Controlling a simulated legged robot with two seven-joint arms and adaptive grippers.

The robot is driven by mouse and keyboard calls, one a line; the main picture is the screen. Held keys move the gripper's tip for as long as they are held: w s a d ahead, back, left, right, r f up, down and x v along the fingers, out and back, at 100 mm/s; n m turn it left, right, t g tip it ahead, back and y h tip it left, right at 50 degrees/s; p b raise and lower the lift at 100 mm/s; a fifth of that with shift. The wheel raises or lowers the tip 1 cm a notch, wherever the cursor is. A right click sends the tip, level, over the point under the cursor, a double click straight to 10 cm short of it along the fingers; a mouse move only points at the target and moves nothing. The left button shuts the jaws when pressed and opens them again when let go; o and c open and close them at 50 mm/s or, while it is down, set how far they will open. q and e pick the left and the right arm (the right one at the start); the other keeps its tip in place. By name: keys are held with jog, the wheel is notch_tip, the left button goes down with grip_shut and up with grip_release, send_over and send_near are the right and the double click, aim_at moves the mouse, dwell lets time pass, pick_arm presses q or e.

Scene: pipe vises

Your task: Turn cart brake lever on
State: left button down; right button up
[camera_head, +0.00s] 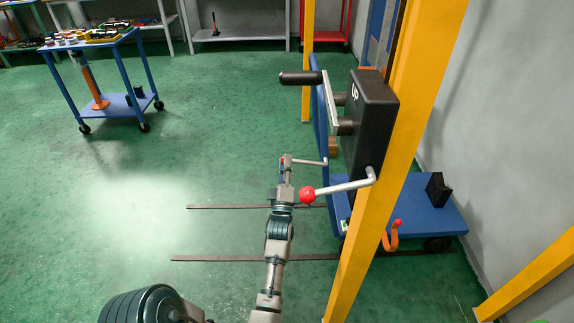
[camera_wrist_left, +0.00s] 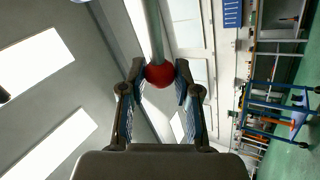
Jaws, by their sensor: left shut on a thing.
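My left gripper (camera_head: 285,163) is shut on a red ball knob (camera_wrist_left: 159,75) at the end of a thin grey lever (camera_head: 312,162). In the left wrist view the knob sits between both fingertips and the rod runs up out of view. The lever's far end meets the blue structure beside the black box. A second lever (camera_head: 345,187), with its own red ball (camera_head: 307,195), stands nearer to the camera and is free. A blue cart (camera_head: 405,212) stands behind the yellow post. I cannot tell from the frames which lever is the cart's brake. My right gripper is out of view.
A blue trolley (camera_head: 115,85) stands far left. The green floor between is clear.

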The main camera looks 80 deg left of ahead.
pick_arm(q)
jog(key=shift+f, duration=0.2)
jog(key=c, duration=0.8)
grip_release()
jog(key=shift+c, duration=0.2)
jog(key=shift+a, duration=0.1)
jog(key=v, duration=1.2)
jog(key=shift+s+f, duration=0.1)
jog(key=shift+f, duration=0.05)
